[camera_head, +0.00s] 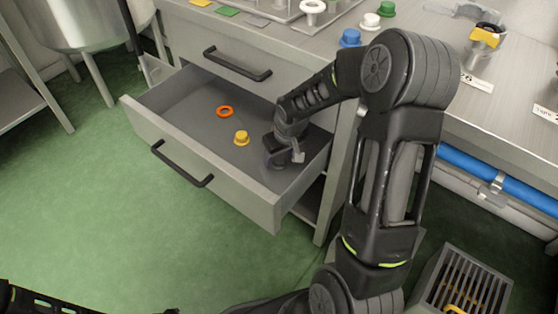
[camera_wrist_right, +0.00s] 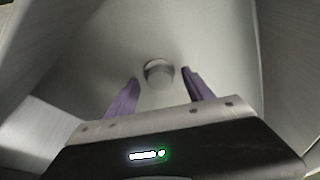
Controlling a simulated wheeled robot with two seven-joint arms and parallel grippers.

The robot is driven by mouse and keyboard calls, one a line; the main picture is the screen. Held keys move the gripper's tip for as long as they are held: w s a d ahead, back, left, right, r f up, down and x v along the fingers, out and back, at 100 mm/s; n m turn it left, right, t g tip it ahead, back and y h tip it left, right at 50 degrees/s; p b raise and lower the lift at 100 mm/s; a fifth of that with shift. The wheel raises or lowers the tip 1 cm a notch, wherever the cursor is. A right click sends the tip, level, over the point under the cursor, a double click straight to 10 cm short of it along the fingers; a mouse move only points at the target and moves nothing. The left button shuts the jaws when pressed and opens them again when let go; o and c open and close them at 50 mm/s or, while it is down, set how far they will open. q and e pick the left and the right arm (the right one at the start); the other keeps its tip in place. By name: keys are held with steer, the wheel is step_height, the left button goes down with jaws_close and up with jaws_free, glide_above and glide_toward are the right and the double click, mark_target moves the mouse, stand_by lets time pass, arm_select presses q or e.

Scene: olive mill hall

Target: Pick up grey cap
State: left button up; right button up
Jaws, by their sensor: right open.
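The grey cap (camera_wrist_right: 158,74) shows in the right wrist view as a small round piece on the grey drawer floor. It lies between and slightly beyond the two purple fingertips of my right gripper (camera_wrist_right: 161,80), with clear space on both sides. In the head view, my right gripper (camera_head: 279,161) points down inside the open drawer (camera_head: 185,98), near its right end. My wrist and fingers largely hide the cap there. My right gripper is open and empty. My left gripper is not in view.
An orange ring (camera_head: 225,112) and a yellow cap (camera_head: 241,138) lie in the drawer, left of my right gripper. The drawer front (camera_head: 200,165) and side walls rise around it. Above is a closed drawer (camera_head: 225,50), and the worktop (camera_head: 300,42) holds several coloured parts.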

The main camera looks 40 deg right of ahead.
mark_target(280, 158)
jaws_close()
stand_by(0.5)
steer(key=shift+r, duration=0.15)
steer(key=shift+r, duration=0.55)
step_height(280, 158, up, 6)
steer(key=shift+r+p, duration=0.1)
steer(key=shift+p, duration=1.05)
steer(key=w+a, duration=0.5)
steer(key=w, duration=0.2)
steer(key=w+a+p, duration=0.1)
steer(key=w+a, duration=0.3)
steer(key=w, duration=0.4)
steer(key=shift+a+f, duration=0.3)
steer(key=shift+a, duration=0.05)
steer(key=shift+w, duration=0.1)
